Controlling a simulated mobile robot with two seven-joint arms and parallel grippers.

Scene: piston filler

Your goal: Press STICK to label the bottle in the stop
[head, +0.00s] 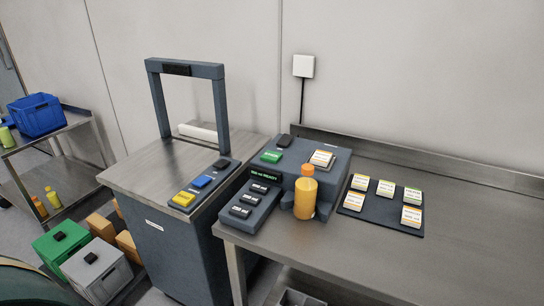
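An orange bottle (304,197) with a bright orange cap stands upright at the front of a dark grey labelling machine (332,162), against dark jaws of the stop. I see no label on its visible side. On the machine's top are a green button (272,157), a black knob-like part (284,141) and a white-and-orange label card (321,159). A lit green display (265,175) appears to end in READY, above a sloped keypad (244,206) with several dark keys. I cannot read which button says STICK. Neither of my grippers is in view.
A dark mat (381,231) with several label cards lies right of the bottle on the steel bench (470,240), whose right part is clear. To the left, a cabinet (150,180) carries a dark frame and yellow, blue and black buttons. Crates and boxes stand on the floor.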

